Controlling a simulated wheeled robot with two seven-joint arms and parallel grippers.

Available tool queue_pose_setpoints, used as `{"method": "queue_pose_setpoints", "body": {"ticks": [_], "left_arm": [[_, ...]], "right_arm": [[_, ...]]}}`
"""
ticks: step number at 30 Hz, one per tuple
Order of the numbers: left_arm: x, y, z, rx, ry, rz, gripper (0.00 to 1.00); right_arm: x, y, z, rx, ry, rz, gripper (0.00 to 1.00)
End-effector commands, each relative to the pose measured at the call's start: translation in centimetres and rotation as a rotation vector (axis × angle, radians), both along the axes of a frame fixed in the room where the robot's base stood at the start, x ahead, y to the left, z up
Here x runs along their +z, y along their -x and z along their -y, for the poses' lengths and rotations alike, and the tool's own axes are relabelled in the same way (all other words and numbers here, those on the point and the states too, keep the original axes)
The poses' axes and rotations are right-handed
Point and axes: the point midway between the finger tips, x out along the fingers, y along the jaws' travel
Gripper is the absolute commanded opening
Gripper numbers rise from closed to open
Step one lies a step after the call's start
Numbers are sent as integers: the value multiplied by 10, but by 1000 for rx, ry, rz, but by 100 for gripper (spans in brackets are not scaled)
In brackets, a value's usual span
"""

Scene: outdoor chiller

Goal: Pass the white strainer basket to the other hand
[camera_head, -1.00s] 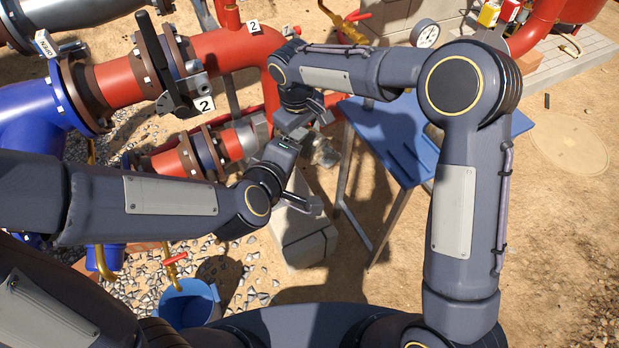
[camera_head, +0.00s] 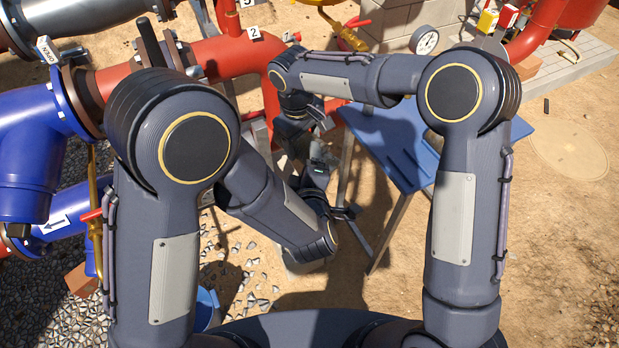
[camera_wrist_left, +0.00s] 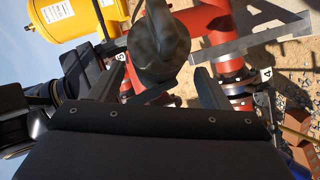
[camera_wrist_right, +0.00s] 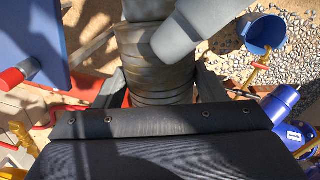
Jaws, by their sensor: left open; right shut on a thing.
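The strainer basket (camera_wrist_right: 148,62) looks like a grey-beige ribbed cylinder between the fingers of my right gripper (camera_wrist_right: 157,88) in the right wrist view. My right gripper is shut on it; in the head view this gripper (camera_head: 297,138) hangs left of the blue table, and the basket is mostly hidden. My left gripper (camera_head: 317,165) is just below and right of it, open. In the left wrist view, a dark rounded end, likely the basket (camera_wrist_left: 158,45) in shade, lies between the spread fingers of my left gripper (camera_wrist_left: 165,80). I cannot tell whether they touch it.
A blue table (camera_head: 395,140) stands right of the hands. Red pipework (camera_head: 225,55) and a blue pipe (camera_head: 30,140) are at the left and back. A blue bucket (camera_wrist_right: 262,32) stands on gravel.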

Motion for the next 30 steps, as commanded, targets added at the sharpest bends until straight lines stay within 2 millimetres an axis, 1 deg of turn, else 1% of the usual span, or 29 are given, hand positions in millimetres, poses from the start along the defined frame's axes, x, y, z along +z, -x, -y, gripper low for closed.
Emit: {"method": "queue_pose_setpoints", "body": {"ticks": [1, 3, 6, 9, 14, 21, 23, 29, 30], "left_arm": [[-3, -10, 0, 3, 0, 0, 70], [-6, -21, 0, 3, 0, 0, 70], [-10, -34, 1, 2, 0, 0, 70], [-13, -43, 2, 0, 1, 0, 70], [-15, -50, 2, -1, 0, 0, 70], [-15, -50, 2, -1, 0, 0, 70], [-15, -50, 2, -1, 0, 0, 64], [-15, -50, 2, -1, -1, -2, 38], [-15, -50, 2, -1, -1, -1, 37]], "right_arm": [[1, 0, 0, 0, -1, 1, 36], [1, 0, 0, 0, -1, 1, 36], [1, 0, 0, 0, -1, 1, 36], [1, 0, 0, 0, -1, 1, 36], [1, 0, 0, 0, -1, 1, 36], [1, 0, 0, 0, -1, 1, 36], [1, 0, 0, 0, -1, 1, 36], [1, 0, 0, -1, -1, 2, 36], [1, 0, 0, -1, -1, 2, 68]]}}
